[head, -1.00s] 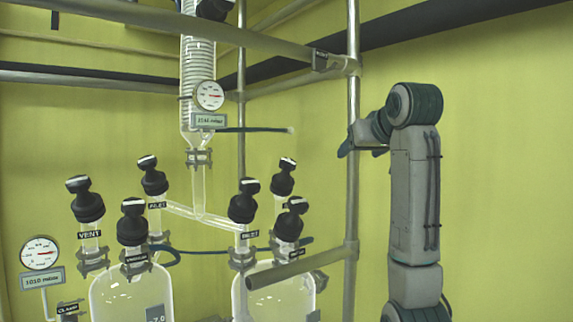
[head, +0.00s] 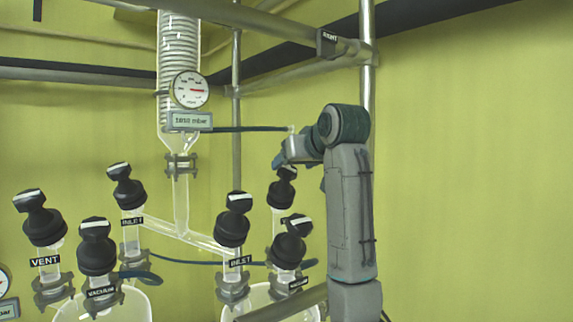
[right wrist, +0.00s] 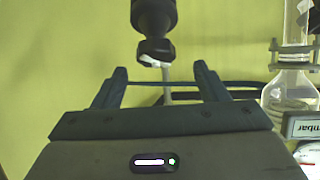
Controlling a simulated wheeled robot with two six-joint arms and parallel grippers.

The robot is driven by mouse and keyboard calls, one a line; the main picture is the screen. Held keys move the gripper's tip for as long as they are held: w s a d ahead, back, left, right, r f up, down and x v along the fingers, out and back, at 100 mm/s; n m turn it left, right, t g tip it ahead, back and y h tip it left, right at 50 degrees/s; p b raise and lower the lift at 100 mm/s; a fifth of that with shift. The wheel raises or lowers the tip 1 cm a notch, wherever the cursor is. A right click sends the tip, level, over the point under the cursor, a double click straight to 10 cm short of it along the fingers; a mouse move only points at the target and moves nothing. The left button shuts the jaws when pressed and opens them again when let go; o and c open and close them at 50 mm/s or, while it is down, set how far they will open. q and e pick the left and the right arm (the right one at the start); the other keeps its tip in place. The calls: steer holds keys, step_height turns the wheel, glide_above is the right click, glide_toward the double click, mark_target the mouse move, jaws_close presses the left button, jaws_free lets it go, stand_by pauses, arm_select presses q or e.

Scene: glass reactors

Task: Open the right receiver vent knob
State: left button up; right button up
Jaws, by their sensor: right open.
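The right receiver vent knob (head: 282,188) is black with a white-marked handle on top. It stands on a glass neck at the back right, its label partly hidden behind another knob. My right gripper (head: 280,160) is just above it in the head view. In the right wrist view, the fingers (right wrist: 160,74) are open and empty. The knob's handle (right wrist: 155,52) shows just ahead of the gap between the fingertips, with no clear contact. My left gripper is not in view.
The right inlet knob (head: 233,220) and vacuum knob (head: 290,242) stand close by. A metal frame post (head: 368,60) rises behind my right arm. A gauge (head: 190,89) and a dark hose (head: 250,129) are left of the gripper. The far right is clear.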

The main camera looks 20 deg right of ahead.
mark_target(289, 170)
steer(key=x, duration=0.2)
steer(key=p+x, duration=0.1)
steer(key=x, duration=0.1)
steer(key=shift+w+d+f, duration=0.15)
steer(key=shift+w+d, duration=0.05)
steer(key=shift+d, duration=0.05)
steer(key=shift+p+x, duration=0.35)
steer(key=shift+x, duration=0.6)
steer(key=shift+a, duration=0.1)
steer(key=shift+w+f, duration=0.1)
steer(key=shift+c, duration=1.1)
steer(key=c, duration=0.8)
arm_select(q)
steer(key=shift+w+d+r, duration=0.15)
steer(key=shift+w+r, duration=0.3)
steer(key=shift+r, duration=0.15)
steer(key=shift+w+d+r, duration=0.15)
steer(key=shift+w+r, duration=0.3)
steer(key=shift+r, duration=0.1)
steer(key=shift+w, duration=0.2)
arm_select(e)
steer(key=shift+n+y, duration=0.3)
